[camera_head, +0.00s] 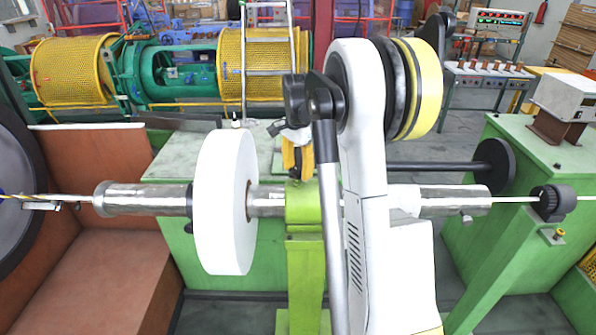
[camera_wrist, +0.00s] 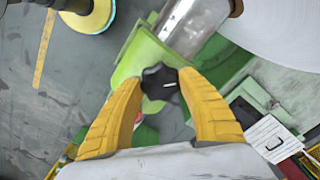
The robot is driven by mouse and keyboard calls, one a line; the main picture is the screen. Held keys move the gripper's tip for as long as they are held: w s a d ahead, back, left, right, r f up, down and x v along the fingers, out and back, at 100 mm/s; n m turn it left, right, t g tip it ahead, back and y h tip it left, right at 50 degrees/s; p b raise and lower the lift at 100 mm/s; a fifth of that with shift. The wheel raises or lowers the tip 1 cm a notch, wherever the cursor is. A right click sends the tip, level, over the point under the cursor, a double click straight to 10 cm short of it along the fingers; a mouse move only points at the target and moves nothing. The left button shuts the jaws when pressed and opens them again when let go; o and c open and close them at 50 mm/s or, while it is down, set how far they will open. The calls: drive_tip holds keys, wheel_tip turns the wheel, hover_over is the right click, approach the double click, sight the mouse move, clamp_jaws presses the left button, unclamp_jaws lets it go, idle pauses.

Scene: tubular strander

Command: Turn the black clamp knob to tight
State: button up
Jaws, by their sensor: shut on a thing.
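The black clamp knob (camera_wrist: 160,82) is a lobed knob with a short white mark on its face, on a light green clamp block (camera_wrist: 137,57) beside a metal tube (camera_wrist: 192,25). My gripper (camera_wrist: 160,81) has its two yellow fingers on either side of the knob, with the tips closed on its edges. In the head view my gripper (camera_head: 298,160) points down onto the top of the light green clamp post (camera_head: 305,207). My arm and fingers mostly hide the knob there.
A large white disc (camera_head: 224,200) sits on the metal shaft (camera_head: 145,199) just left of the post. The shaft also runs on to the right (camera_head: 455,199) behind my arm. A green cabinet (camera_head: 180,165) stands behind. A control box (camera_head: 563,97) is at right.

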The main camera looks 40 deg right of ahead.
sight(298, 170)
drive_tip(key=m, duration=0.4)
drive_tip(key=shift+m, duration=2.5)
drive_tip(key=o, duration=1.2)
wheel_tip(298, 170, up, 12)
